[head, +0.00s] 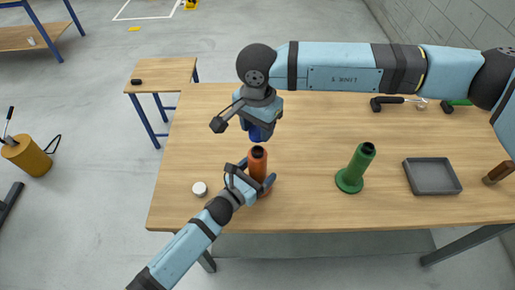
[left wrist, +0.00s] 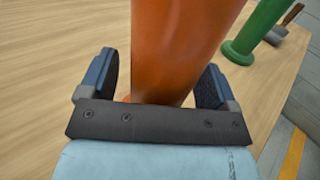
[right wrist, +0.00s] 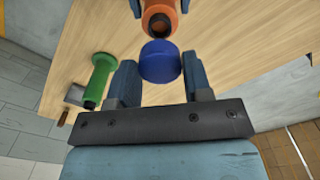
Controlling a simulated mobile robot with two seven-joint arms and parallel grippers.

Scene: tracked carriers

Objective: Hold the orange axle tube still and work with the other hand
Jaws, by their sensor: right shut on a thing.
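The orange axle tube (head: 258,166) stands upright near the table's front edge, its dark open top facing up. My left gripper (head: 250,180) is around its lower part. In the left wrist view the tube (left wrist: 185,45) stands between the fingers, with a narrow gap showing at the left finger. My right gripper (right wrist: 160,82) is shut on a blue cap (right wrist: 160,62). In the head view the blue cap (head: 260,131) hangs just above and behind the tube's open top, seemingly apart from it. The cap's underside is hidden.
A green tube on a flange (head: 355,170) stands to the right, then a grey tray (head: 433,176) and a brown-handled thing (head: 497,173). A white round piece (head: 200,188) lies left of my left gripper. A hammer (head: 395,101) lies at the back.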

